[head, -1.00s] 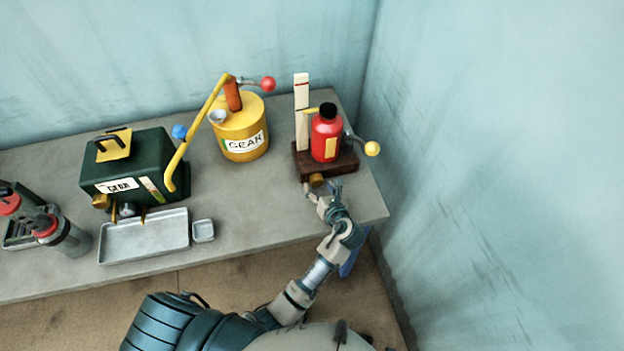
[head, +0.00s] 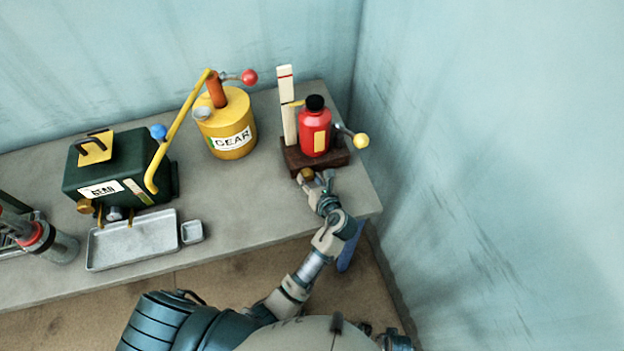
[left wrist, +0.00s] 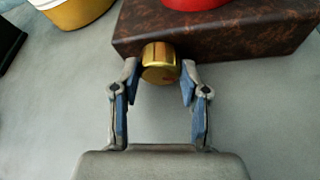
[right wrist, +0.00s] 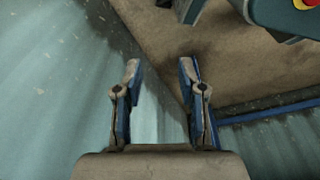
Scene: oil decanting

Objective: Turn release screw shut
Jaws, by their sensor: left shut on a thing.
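The release screw is a brass knob (head: 307,174) on the front of a dark brown block (head: 328,157) at the right of the table. It shows closely in the left wrist view (left wrist: 160,62). My left gripper (head: 318,180) is at the knob, its fingers (left wrist: 160,80) on both sides of it and shut on it. A red bottle (head: 314,131) with a black cap stands on the block. My right gripper (right wrist: 160,90) is open and empty, seen only in its own wrist view, over floor and wall.
A lever with a yellow ball (head: 361,141) sticks out right of the bottle, and a white gauge post (head: 287,104) stands left. A yellow gear can (head: 227,128), a green box (head: 120,168) and a metal tray (head: 133,240) are further left. Bare table lies between.

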